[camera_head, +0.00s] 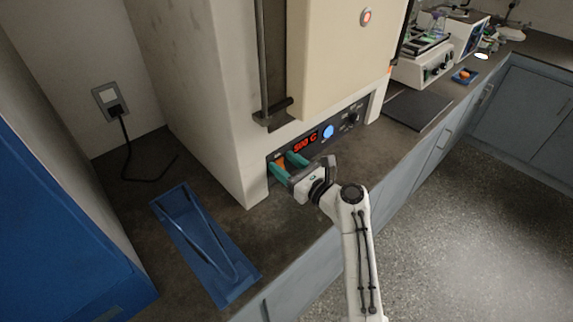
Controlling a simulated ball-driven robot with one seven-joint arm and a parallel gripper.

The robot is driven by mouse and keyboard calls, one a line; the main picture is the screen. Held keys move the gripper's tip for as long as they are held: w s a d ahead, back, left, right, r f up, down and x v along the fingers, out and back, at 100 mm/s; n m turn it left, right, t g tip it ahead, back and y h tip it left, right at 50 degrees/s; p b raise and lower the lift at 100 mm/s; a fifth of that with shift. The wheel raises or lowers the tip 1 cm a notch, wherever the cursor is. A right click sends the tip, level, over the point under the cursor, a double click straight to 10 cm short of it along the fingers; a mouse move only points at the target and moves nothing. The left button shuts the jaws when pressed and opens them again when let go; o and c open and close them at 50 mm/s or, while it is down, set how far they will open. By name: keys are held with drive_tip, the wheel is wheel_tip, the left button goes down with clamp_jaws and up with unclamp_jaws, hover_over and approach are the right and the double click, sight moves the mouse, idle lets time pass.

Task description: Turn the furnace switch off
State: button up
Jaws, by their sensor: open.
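The furnace (330,45) is a large cream box on the counter, tilted in the picture. Its dark control panel (345,121) runs along the lower front, with a red display (305,143) reading about 500 C, a lit blue button (328,132) and a dark knob (353,118). A red light (367,16) glows on the door. My gripper (284,164) is open, its teal fingers pointing at the panel's left end, below and left of the display. A small orange patch (281,166) shows between the fingers; it may be the switch. Contact cannot be told.
A blue tray (160,207) with tongs (205,240) lies on the counter to the left. A blue cabinet (60,200) stands at far left, a wall socket (112,103) behind. A dark mat (417,109) and lab equipment (425,65) are to the right.

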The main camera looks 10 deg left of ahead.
drive_tip(key=shift+c, duration=0.5)
clamp_jaws()
drive_tip(key=shift+f+b, duration=0.3)
drive_tip(key=shift+b, duration=0.35)
drive_tip(key=shift+d+f+t+y+b, duration=0.2)
drive_tip(key=shift+t+y+b, duration=0.25)
drive_tip(key=shift+b, duration=0.75)
drive_tip(key=t+y+b, duration=0.1)
drive_tip(key=b, duration=0.3)
drive_tip(key=shift+s+f, duration=0.1)
drive_tip(key=shift+f, duration=0.1)
drive_tip(key=shift+y+b, duration=0.25)
drive_tip(key=shift+b, duration=0.35)
drive_tip(key=shift+r+b, duration=0.15)
drive_tip(key=shift+b, duration=0.15)
drive_tip(key=shift+r, duration=0.1)
drive_tip(key=shift+o, duration=0.5)
unclamp_jaws()
